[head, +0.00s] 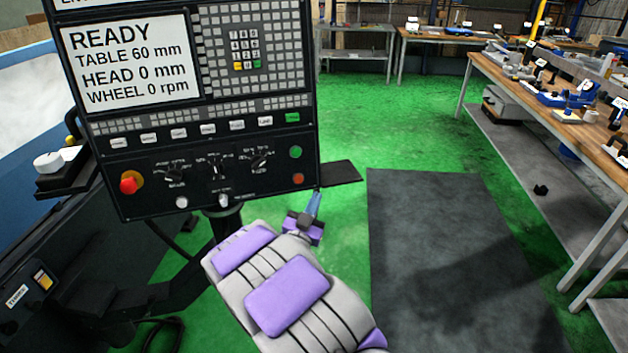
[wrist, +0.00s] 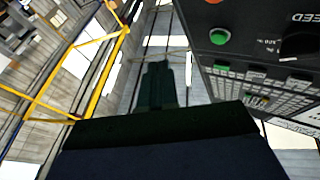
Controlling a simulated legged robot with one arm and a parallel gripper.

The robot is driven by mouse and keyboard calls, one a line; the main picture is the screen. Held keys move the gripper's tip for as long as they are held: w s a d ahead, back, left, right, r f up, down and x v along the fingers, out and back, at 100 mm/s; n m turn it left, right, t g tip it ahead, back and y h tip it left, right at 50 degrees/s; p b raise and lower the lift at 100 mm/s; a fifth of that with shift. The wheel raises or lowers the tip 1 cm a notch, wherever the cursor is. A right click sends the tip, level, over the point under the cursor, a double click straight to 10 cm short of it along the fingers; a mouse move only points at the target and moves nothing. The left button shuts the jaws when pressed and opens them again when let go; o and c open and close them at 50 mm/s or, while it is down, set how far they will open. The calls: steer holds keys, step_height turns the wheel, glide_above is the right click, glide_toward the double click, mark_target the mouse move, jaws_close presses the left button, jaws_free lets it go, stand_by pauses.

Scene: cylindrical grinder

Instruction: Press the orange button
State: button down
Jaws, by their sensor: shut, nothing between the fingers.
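The orange button (head: 298,179) is a small round button at the lower right corner of the dark control panel (head: 135,200), just below a round green button (head: 295,152). In the wrist view only a sliver of the orange button (wrist: 213,1) shows at the top edge, above the green button (wrist: 219,36). My gripper (head: 316,194) is shut and empty. In the head view its tip appears just below and right of the orange button. In the wrist view the dark fingers (wrist: 158,80) point up the picture, left of the panel face; I see no contact.
A red mushroom knob (head: 129,183) sits at the panel's lower left, with rotary knobs (head: 217,167) between. The screen (head: 130,60) reads READY. A workbench (head: 560,95) with tools stands at right. Green floor and a dark mat (head: 440,260) lie clear right of my arm.

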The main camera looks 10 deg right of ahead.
steer(key=p, duration=0.3)
glide_toward(298, 179)
steer(key=w+d+r, duration=0.2)
steer(key=d+r, duration=0.1)
steer(key=shift+w+d+f, duration=0.1)
steer(key=shift+w+d, duration=0.15)
steer(key=shift+w, duration=0.35)
steer(key=shift+w+d+f, duration=0.1)
steer(key=shift+w+d, duration=0.2)
steer(key=shift+w, duration=0.3)
steer(key=shift+d, duration=0.35)
stand_by(1.4)
